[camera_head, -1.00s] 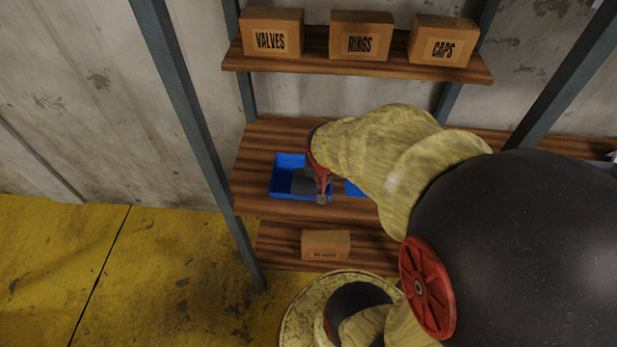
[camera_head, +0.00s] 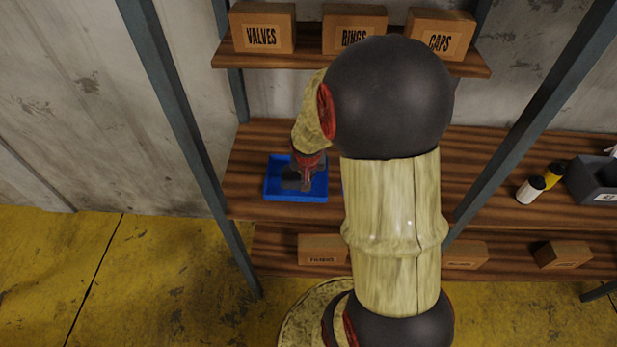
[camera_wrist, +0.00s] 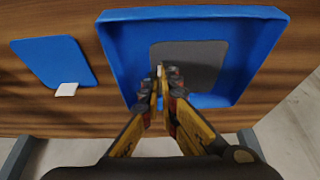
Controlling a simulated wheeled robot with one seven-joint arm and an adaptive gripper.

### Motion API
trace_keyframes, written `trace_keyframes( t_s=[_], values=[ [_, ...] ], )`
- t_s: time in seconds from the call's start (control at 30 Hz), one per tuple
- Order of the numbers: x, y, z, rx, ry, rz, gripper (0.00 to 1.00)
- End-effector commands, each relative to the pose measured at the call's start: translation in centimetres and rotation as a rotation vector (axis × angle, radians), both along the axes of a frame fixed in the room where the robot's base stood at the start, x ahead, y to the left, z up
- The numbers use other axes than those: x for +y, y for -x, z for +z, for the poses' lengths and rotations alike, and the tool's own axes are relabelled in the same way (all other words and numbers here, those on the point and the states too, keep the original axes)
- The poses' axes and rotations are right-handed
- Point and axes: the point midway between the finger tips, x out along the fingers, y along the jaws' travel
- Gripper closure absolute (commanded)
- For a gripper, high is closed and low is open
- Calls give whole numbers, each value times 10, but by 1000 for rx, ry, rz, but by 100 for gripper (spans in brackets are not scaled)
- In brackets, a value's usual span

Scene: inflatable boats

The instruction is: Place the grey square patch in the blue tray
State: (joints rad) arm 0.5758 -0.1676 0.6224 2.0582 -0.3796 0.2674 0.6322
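The grey square patch (camera_wrist: 192,62) is within the walls of the blue tray (camera_wrist: 116,58) in the wrist view. In the head view the patch (camera_head: 291,183) also shows inside the tray (camera_head: 309,197), partly covered by my gripper (camera_head: 306,180). My gripper (camera_wrist: 166,78) points down over the tray, its fingers close together at the patch's near left part. A small pale tab shows between the fingertips, so they look shut on the patch. I cannot tell whether the patch rests flat on the tray floor.
A blue patch (camera_wrist: 54,60) with a white tab lies on the shelf beside the tray. Labelled boxes (camera_head: 262,28) stand on the upper shelf, others (camera_head: 322,248) below. A shelf post (camera_head: 178,130) stands left. Bottles (camera_head: 530,190) and a dark bin (camera_head: 592,180) are right.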

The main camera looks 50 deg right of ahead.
Motion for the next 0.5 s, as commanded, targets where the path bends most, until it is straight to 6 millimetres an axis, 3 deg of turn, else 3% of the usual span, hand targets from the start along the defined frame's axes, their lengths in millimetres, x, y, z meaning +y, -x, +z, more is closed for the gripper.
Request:
trace_keyframes(
  t_s=[0.07,0.47,0.5],
  values=[
    [0,0,-9,0,0,0,100],
    [0,0,-12,-2,1,-1,100],
    [0,0,-11,-2,1,-1,96]
  ],
)
